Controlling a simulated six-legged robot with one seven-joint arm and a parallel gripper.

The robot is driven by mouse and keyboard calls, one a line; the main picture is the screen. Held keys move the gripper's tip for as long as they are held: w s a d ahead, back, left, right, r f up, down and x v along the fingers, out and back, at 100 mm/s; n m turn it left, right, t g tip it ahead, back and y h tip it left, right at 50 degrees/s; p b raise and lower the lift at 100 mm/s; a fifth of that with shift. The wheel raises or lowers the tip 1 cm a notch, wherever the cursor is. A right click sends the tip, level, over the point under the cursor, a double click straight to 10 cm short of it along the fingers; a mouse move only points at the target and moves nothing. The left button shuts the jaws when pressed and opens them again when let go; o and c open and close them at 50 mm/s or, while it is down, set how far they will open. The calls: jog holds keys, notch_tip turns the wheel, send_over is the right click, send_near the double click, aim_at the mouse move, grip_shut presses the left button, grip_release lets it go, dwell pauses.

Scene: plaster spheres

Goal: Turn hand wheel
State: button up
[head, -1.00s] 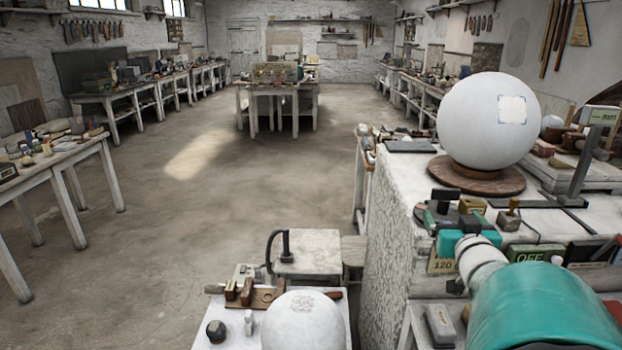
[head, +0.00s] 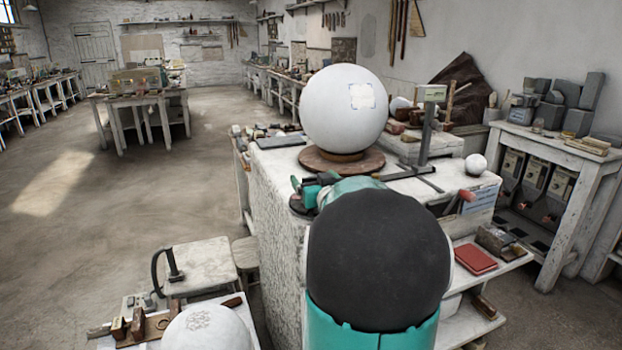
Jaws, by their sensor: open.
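A small dark round wheel (head: 300,206) with a green upright handle (head: 296,184) sits at the front left corner of the white block top. I take it as the hand wheel; much of it is hidden. My teal gripper (head: 314,188) is just right of the handle, seen from behind past my arm. It is open; its fingertips are small and partly hidden, and I cannot tell whether they touch the handle. A large white sphere (head: 344,105) with a pale square patch stands on a round brown turntable (head: 325,162) behind the gripper.
A stand with a pale label block (head: 432,95) and a small white sphere (head: 475,164) are to the right. A shelf with a red book (head: 475,259) is at lower right. A second white sphere (head: 205,330) is at bottom left. Open floor (head: 150,205) lies left.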

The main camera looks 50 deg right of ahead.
jog(key=shift+w+d, duration=0.25)
jog(key=shift+w, duration=0.2)
jog(key=shift+c, duration=0.4)
jog(key=c, duration=1.3)
jog(key=shift+y, duration=0.3)
jog(key=o, duration=1.4)
